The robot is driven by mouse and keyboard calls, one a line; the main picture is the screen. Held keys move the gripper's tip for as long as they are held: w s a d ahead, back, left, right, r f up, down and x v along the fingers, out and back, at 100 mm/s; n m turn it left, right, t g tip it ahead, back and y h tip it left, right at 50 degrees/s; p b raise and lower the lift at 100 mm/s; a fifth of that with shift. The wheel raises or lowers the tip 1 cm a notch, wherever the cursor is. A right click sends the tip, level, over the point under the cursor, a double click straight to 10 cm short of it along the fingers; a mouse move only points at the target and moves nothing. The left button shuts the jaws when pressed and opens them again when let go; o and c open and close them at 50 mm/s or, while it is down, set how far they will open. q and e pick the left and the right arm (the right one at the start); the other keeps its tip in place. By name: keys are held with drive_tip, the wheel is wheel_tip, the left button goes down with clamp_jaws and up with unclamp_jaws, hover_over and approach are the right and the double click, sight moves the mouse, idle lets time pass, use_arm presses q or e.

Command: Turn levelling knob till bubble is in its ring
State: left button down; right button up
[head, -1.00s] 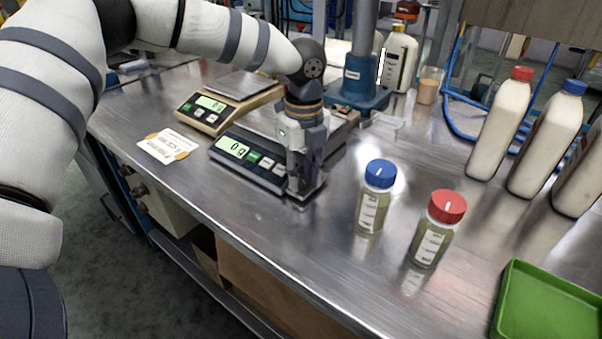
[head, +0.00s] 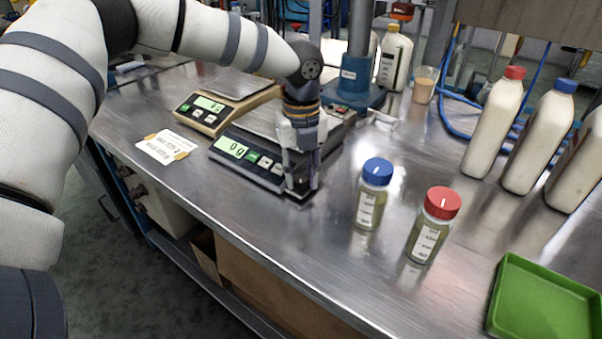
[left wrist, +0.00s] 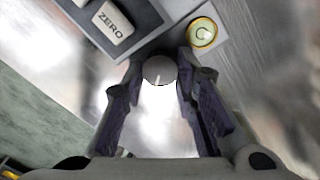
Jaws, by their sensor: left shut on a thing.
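The dark scale (head: 222,158) reads 0 g and stands near the table's front edge. My left gripper (head: 299,188) points down at its front right corner. In the left wrist view, my left gripper (left wrist: 160,78) is shut on the round grey levelling knob (left wrist: 159,70), which has a white mark. The knob is hidden by the fingers in the head view. The bubble level (left wrist: 203,33) is a yellow-rimmed round vial beside the knob, on the scale's corner. A small ring or bubble shows inside it; I cannot tell the two apart clearly.
A tan scale (head: 205,121) stands behind the dark one. A blue-capped jar (head: 372,195) and a red-capped jar (head: 433,226) stand right of my gripper. A green tray (head: 545,300) is at the right front. White bottles (head: 493,128) stand at the back right.

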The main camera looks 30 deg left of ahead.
use_arm(q)
drive_tip(key=c, duration=1.3)
unclamp_jaws()
